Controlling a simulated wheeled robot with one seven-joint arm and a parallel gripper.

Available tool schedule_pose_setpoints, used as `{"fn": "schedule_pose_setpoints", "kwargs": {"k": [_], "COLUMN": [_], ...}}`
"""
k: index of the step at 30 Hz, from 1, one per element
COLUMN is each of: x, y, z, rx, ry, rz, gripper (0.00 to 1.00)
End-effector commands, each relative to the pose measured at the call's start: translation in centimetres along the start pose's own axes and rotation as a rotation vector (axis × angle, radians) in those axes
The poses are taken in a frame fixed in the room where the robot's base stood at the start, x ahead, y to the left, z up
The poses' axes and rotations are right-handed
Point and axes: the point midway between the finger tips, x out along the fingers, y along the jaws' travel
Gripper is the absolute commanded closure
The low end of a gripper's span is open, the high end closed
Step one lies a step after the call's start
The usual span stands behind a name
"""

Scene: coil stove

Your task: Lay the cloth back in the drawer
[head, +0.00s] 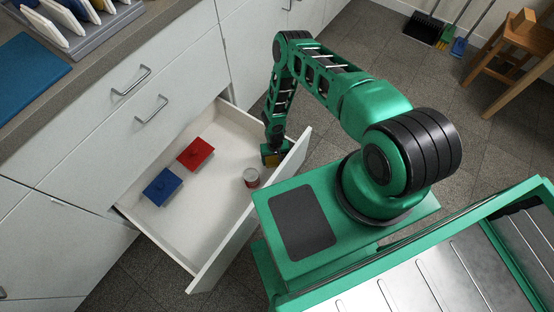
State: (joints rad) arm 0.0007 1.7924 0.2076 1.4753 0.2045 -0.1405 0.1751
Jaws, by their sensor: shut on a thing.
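The white drawer (222,225) is pulled open. My gripper (272,152) points down at the drawer's right end, near the front panel.
The counter holds a blue mat (27,75) and a rack (85,35).

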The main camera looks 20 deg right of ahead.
Motion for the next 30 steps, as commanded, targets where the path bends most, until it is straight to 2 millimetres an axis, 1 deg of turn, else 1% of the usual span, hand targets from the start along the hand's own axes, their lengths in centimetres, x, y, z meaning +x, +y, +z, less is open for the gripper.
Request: {"fn": "schedule_pose_setpoints", "kwargs": {"k": [7, 8, 9, 10, 18, 22, 26, 30], "x": [0.2, 0.1, 0.1, 0.1, 0.1, -0.5, -2.1, -4.5], "y": [0.0, 0.0, 0.0, 0.0, 0.0, 0.0, 0.0, 0.0], "z": [0.0, 0.0, 0.0, 0.0, 0.0, -0.1, -0.1, -0.2], "rx": [0.000, 0.000, 0.001, 0.001, 0.001, 0.001, 0.001, 0.001], "ry": [0.000, 0.000, 0.000, 0.000, 0.000, 0.001, 0.001, 0.002], "rz": [0.000, 0.000, 0.000, 0.000, 0.000, 0.000, 0.000, -0.001], "gripper": [0.47, 0.16, 0.06, 0.04, 0.04, 0.04, 0.04, 0.04]}}
